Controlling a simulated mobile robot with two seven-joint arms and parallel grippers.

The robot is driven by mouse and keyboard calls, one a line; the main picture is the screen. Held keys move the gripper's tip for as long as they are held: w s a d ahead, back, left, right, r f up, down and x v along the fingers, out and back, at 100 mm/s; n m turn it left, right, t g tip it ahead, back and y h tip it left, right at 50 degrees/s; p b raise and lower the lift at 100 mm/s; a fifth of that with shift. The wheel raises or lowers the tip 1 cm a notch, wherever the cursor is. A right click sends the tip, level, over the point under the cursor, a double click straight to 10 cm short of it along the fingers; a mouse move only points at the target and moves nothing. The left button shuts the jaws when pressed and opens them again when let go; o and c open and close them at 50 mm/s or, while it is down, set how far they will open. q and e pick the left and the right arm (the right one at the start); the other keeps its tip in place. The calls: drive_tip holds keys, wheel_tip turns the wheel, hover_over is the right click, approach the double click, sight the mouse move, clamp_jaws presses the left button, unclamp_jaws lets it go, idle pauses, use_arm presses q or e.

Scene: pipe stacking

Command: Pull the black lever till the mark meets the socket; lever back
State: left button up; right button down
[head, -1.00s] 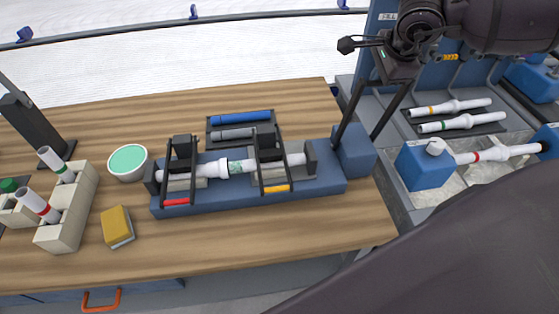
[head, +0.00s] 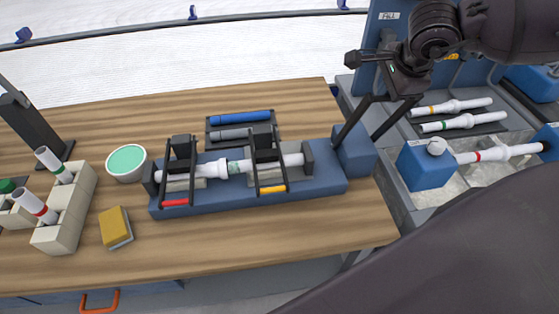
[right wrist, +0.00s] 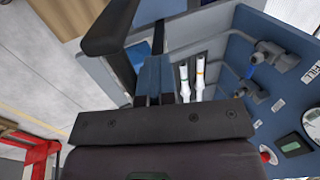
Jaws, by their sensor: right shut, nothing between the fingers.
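The black lever (head: 354,117) rises from a blue block at the right end of the blue fixture (head: 218,193) in the head view. Its two bars lean to the right. My right gripper (head: 354,60) is shut and empty at the lever's upper end; whether they touch is hard to tell. Its closed fingers (right wrist: 157,80) show in the right wrist view. White pipes lie in line in the fixture, under two black clamps. Near the middle, a flared socket (head: 216,168) meets a short green stretch, the mark (head: 235,167). My left gripper is not in view.
A tray with blue and grey rods (head: 240,118) lies behind the fixture. A green-topped bowl (head: 127,162), a yellow sponge (head: 115,227) and beige blocks holding pipes (head: 62,218) stand left. A blue station (head: 425,167) with more pipes stands right.

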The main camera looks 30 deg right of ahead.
drive_tip(key=s, duration=0.1)
drive_tip(key=s+f, duration=0.1)
drive_tip(key=s+a+f+b, duration=0.1)
drive_tip(key=s, duration=0.1)
drive_tip(key=shift+a, duration=0.1)
idle(0.4)
drive_tip(key=shift+s+a+f+b, duration=0.2)
drive_tip(key=shift+s+f, duration=0.1)
drive_tip(key=shift+s, duration=0.1)
drive_tip(key=shift+s+a+f+b, duration=0.1)
drive_tip(key=shift+s+f+b, duration=0.1)
drive_tip(key=shift+s+f, duration=0.15)
drive_tip(key=shift+s, duration=0.15)
drive_tip(key=shift+s+f+p, duration=0.15)
drive_tip(key=shift+s+p, duration=0.05)
drive_tip(key=shift+p, duration=0.15)
idle(0.4)
drive_tip(key=shift+s+a+f+p, duration=0.15)
drive_tip(key=shift+s+f+p, duration=0.15)
drive_tip(key=shift+s+p, duration=0.1)
idle(0.6)
